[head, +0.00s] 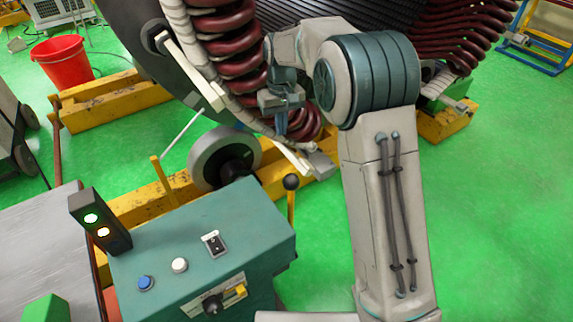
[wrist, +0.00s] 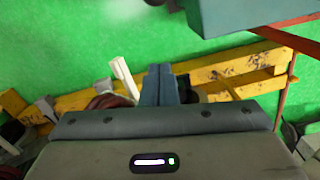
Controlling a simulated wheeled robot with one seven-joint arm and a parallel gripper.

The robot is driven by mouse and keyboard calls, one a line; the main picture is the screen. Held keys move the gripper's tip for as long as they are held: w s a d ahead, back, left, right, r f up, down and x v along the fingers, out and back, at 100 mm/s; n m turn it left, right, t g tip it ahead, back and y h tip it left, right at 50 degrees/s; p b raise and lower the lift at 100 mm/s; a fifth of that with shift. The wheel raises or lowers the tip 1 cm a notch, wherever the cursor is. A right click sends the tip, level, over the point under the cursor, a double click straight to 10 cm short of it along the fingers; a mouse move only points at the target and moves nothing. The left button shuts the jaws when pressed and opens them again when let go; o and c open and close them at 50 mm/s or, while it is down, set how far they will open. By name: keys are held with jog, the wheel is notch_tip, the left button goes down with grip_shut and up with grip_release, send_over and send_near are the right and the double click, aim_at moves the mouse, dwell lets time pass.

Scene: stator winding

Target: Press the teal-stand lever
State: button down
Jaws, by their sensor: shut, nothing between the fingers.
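The teal stand (head: 205,245) is a control box at the lower left of the head view. Its lever, a yellow rod with a black ball knob (head: 290,183), stands upright at the box's right side. In the wrist view a corner of the teal stand (wrist: 245,14) shows at the top right, and a dark round knob (wrist: 154,2), likely the lever's, is cut off by the top edge. My gripper (head: 281,130) is above the lever in the head view, apart from it, fingers pointing down. In the wrist view its fingers (wrist: 160,82) are together and empty.
The stator with dark red coils (head: 235,40) rises close behind my gripper. Yellow beams (head: 150,200) and a grey wheel (head: 222,158) lie below it. A signal box with lit lamps (head: 100,225) stands on the stand's left. Green floor (head: 500,200) is clear at right.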

jog(key=shift+f, duration=0.1)
jog(key=s+d+f+p, duration=0.1)
jog(key=s+f, duration=0.3)
jog(key=f, duration=0.6)
jog(key=shift+s+d+f+p, duration=0.15)
jog(key=shift+d+f+p, duration=0.15)
jog(key=shift+p, duration=0.5)
